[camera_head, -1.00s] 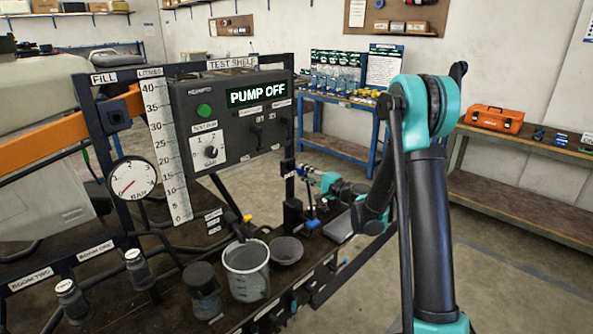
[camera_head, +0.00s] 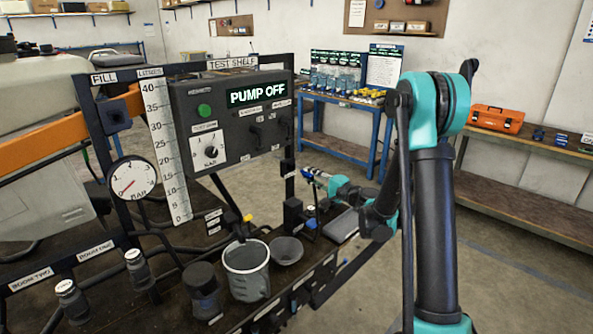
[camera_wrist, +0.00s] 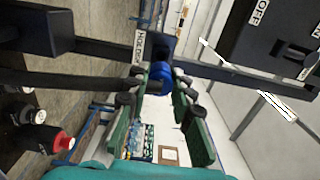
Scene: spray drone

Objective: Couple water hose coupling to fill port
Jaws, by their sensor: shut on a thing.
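My gripper (camera_head: 314,175) is shut on the blue water hose coupling (camera_wrist: 153,78), which sits between the green finger pads in the wrist view. In the head view a small blue end (camera_head: 307,172) shows at the fingertips. It is just right of the black holder block (camera_head: 288,166) on the rack post. The holder, labelled HOLDER, also shows in the wrist view (camera_wrist: 160,48), close to the coupling; whether they touch I cannot tell. The fill port (camera_head: 116,115) is a dark square fitting under the FILL label, far left on the rack.
Between gripper and fill port stands the control box (camera_head: 225,125) reading PUMP OFF, with a level scale (camera_head: 168,150) and a pressure gauge (camera_head: 132,184). A measuring jug (camera_head: 246,272), a dark bowl (camera_head: 286,250) and bottles crowd the bench below. Open floor lies to the right.

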